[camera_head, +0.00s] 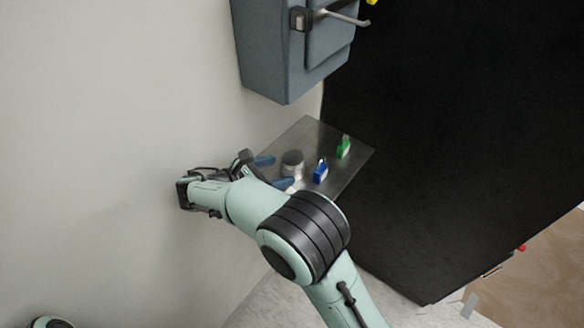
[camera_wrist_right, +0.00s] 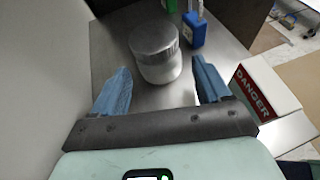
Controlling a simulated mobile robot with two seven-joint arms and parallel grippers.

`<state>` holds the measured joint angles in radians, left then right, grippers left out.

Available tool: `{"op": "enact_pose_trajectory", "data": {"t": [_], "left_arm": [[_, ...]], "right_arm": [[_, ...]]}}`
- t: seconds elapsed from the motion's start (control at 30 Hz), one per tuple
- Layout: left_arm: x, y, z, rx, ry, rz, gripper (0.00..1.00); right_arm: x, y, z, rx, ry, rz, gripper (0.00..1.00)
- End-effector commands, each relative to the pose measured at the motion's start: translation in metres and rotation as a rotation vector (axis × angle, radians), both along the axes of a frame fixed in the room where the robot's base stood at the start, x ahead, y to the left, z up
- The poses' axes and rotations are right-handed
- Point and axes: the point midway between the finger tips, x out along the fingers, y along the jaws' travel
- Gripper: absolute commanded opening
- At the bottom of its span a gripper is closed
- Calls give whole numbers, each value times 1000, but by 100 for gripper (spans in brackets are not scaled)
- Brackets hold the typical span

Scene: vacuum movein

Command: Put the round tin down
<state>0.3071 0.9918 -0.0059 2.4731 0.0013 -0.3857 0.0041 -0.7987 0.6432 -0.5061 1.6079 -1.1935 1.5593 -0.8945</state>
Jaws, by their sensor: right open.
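The round tin (camera_head: 292,163) is a short grey cylinder with a lid, standing upright on a metal shelf (camera_head: 310,130). In the right wrist view the tin (camera_wrist_right: 155,52) stands ahead of my right gripper, between the lines of its fingers. My right gripper (camera_head: 273,172) is open, with its blue fingers (camera_wrist_right: 160,85) spread apart on either side. A gap shows between each finger and the tin in the wrist view. The left gripper is not seen clearly; only a bit of a pale green part of mine shows at the lower left of the head view.
A blue padlock-like object (camera_head: 321,171) stands close right of the tin, and a green one (camera_head: 343,146) stands farther back on the shelf. A grey cabinet with a handle (camera_head: 290,50) hangs above. A box marked DANGER (camera_wrist_right: 255,95) is right in the wrist view.

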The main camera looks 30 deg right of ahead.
Motion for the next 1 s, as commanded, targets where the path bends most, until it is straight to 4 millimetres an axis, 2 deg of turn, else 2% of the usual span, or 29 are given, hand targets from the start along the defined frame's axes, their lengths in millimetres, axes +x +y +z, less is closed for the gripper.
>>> {"op": "enact_pose_trajectory", "data": {"t": [0.4,0.7,0.73,0.83,0.87,0.9,1.0], "left_arm": [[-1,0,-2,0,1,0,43],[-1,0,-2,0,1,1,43],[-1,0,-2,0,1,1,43],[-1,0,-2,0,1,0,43],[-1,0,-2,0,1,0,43],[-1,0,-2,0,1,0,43],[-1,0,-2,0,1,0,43]], "right_arm": [[9,-50,-21,1,0,-3,76],[10,-56,-23,2,0,-1,76],[10,-56,-23,2,0,-1,70],[10,-56,-23,2,0,-1,37],[10,-55,-23,2,-1,0,36],[10,-56,-23,2,-1,0,31],[10,-55,-23,2,-1,0,31]]}}
